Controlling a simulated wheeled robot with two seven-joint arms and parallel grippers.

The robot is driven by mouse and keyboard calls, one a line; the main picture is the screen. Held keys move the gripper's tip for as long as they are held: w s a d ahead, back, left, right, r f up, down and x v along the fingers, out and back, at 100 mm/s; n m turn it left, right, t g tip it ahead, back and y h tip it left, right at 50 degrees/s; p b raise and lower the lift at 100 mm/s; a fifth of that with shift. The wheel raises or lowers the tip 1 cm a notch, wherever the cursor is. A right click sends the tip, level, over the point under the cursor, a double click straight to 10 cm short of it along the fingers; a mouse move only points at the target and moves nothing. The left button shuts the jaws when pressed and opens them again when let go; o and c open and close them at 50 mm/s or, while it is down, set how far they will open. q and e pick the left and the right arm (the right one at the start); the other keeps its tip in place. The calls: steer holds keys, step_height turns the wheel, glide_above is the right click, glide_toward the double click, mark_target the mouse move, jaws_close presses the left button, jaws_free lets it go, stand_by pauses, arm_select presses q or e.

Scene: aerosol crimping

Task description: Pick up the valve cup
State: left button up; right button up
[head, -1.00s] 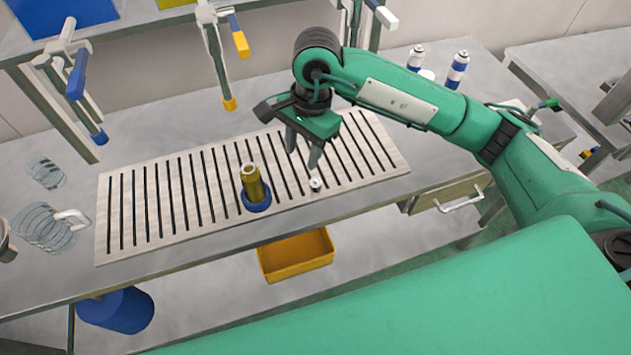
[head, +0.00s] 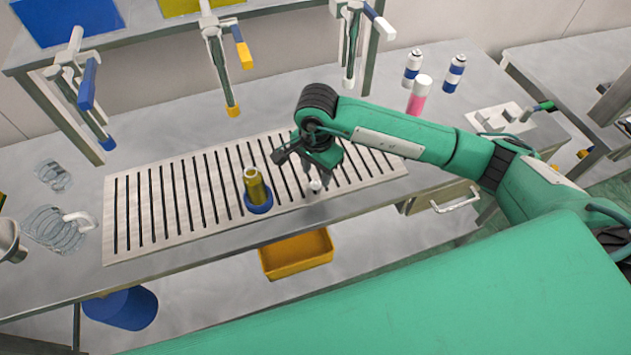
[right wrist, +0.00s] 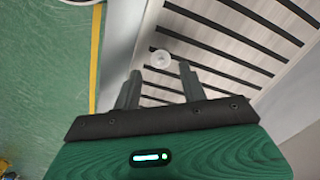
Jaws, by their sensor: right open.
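The valve cup (head: 315,185) is a small white piece at the front edge of the slotted grate, right of the gold can. In the right wrist view the valve cup (right wrist: 161,57) shows as a pale round disc, just past the fingertips and roughly between their lines. My right gripper (head: 313,178) is open, pointing down over the cup; its two fingers (right wrist: 160,72) are apart with nothing between them. In the head view the fingers overlap the cup, so I cannot tell the exact gap. My left gripper is not in view.
The gold can (head: 257,188) stands in a blue ring holder (head: 260,204) on the slotted grate (head: 180,215), left of the gripper. Spray cans (head: 413,68) stand at the back right. Crimping tools (head: 225,70) hang above the bench. A yellow bin (head: 297,254) sits below the front edge.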

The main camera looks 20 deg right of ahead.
mark_target(316, 182)
steer(key=shift+f+p, duration=0.6)
steer(key=shift+f, duration=1.25)
steer(key=shift+c, duration=0.4)
steer(key=c, duration=0.8)
steer(key=shift+r, duration=0.1)
